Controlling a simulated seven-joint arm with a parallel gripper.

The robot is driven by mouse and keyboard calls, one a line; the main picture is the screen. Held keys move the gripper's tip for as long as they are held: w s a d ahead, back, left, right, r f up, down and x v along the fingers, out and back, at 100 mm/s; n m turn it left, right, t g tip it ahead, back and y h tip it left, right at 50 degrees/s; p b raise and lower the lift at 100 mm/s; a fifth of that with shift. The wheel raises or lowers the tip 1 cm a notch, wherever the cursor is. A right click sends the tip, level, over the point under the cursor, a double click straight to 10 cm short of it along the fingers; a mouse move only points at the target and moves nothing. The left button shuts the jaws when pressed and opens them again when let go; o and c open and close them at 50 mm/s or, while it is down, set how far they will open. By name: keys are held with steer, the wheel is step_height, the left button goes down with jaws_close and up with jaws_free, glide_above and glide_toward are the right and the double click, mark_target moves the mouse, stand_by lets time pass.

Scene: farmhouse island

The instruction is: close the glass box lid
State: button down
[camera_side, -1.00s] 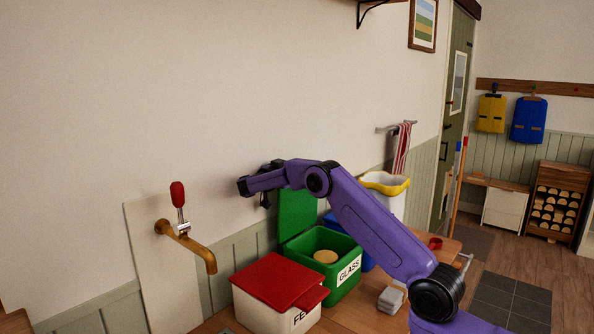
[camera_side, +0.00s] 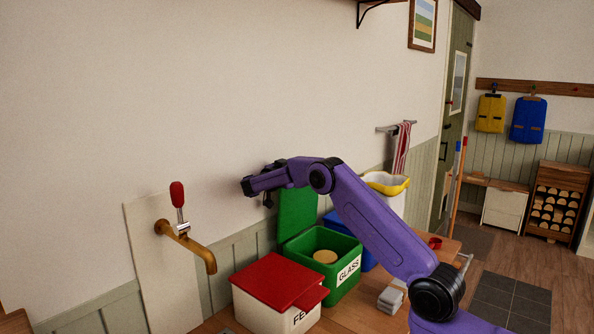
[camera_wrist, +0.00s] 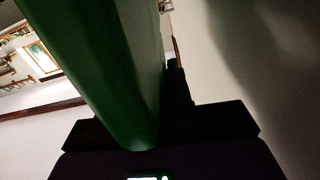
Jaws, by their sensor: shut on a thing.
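The green glass box (camera_side: 345,285) stands on the counter with a "GLASS" label on its front. Its green lid (camera_side: 297,212) is up, standing roughly upright at the back left of the box. A round tan thing (camera_side: 325,257) lies inside the open box. My gripper (camera_side: 268,199) is at the lid's upper left edge. In the wrist view the green lid (camera_wrist: 105,60) fills the space in front of the dark jaws, and my gripper (camera_wrist: 160,125) is shut on it. The exact contact at the fingertips is dark and partly hidden.
A white box with a red lid (camera_side: 278,280) stands just left of the glass box. A brass tap (camera_side: 190,243) is on the left. A small grey thing (camera_side: 390,300) lies in front.

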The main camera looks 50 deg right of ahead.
steer(key=s+f+m, duration=0.4)
steer(key=s+f, duration=0.1)
steer(key=s, duration=0.8)
steer(key=shift+s, duration=0.15)
steer(key=shift+a+f, duration=0.1)
steer(key=c, duration=1.1)
jaws_free()
steer(key=a, duration=1.7)
steer(key=shift+a, duration=0.2)
